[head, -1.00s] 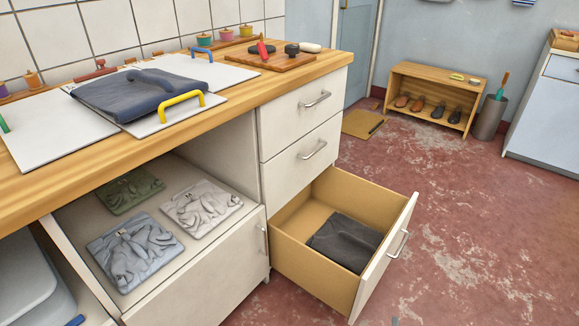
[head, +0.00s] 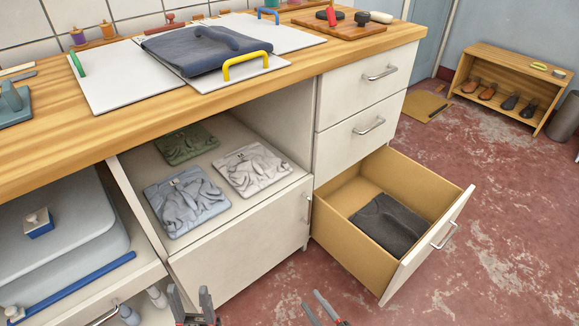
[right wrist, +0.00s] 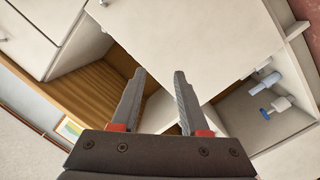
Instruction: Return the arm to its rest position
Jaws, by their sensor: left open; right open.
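My left gripper (head: 196,300) is open and empty at the bottom of the head view, in front of the lower cabinet front. My right gripper (head: 322,306) is open and empty to its right, low over the red floor in that view. In the right wrist view its two fingers (right wrist: 157,100) stand apart with nothing between them, and pale cabinet panels lie beyond. Most of both arms is out of view.
An open drawer (head: 347,245) holding a dark folded cloth (head: 388,226) juts out to the right. Folded garments (head: 187,200) lie in the open compartment. The wooden counter (head: 60,140) carries white boards and a navy garment (head: 200,50). The red floor (head: 500,220) at right is clear.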

